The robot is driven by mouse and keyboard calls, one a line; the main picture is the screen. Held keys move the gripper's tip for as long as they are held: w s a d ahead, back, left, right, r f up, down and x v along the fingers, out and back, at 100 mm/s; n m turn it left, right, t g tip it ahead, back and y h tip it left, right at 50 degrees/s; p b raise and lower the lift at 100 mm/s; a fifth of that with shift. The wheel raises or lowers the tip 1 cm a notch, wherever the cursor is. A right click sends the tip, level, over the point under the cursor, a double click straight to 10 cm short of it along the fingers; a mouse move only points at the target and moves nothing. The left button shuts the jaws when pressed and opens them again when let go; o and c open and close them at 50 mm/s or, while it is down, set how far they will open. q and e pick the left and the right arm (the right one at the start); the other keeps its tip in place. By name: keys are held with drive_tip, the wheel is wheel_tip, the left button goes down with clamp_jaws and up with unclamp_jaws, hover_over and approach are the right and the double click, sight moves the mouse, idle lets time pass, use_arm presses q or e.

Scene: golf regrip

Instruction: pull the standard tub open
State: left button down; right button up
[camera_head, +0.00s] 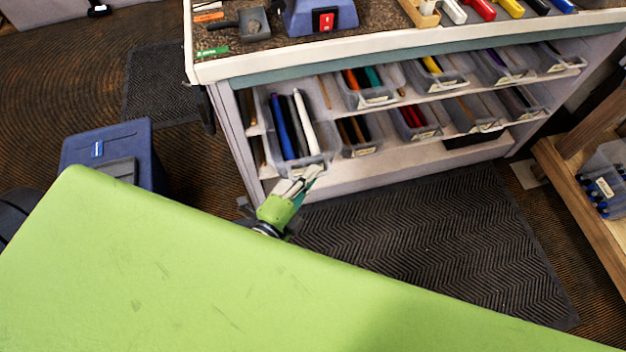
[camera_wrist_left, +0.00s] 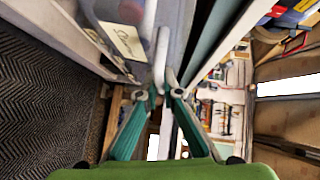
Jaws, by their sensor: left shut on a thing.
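The standard tub (camera_head: 327,160) is a clear plastic bin at the left end of the cabinet shelves. It holds long blue, black and white grips. Its front comes nearer to me than the tub beside it. My left gripper (camera_head: 305,183) is at the tub's front and shut on its front rim. In the left wrist view the fingertips (camera_wrist_left: 168,88) close on a pale edge, next to a cream label (camera_wrist_left: 122,40) on the tub's front. The fingers hide part of that edge. My right gripper is not in view.
Several other tubs (camera_head: 362,150) of grips stand along both shelves. The bench top (camera_head: 390,48) above carries tools. A dark mat (camera_head: 440,240) covers clear floor in front. A blue bin (camera_head: 140,150) stands left, a wooden rack (camera_head: 575,180) right.

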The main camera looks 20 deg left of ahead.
use_arm(q)
drive_tip(key=c, duration=2.2)
unclamp_jaws()
drive_tip(key=shift+s, duration=0.1)
drive_tip(key=v, duration=1.2)
drive_tip(key=shift+d, duration=0.1)
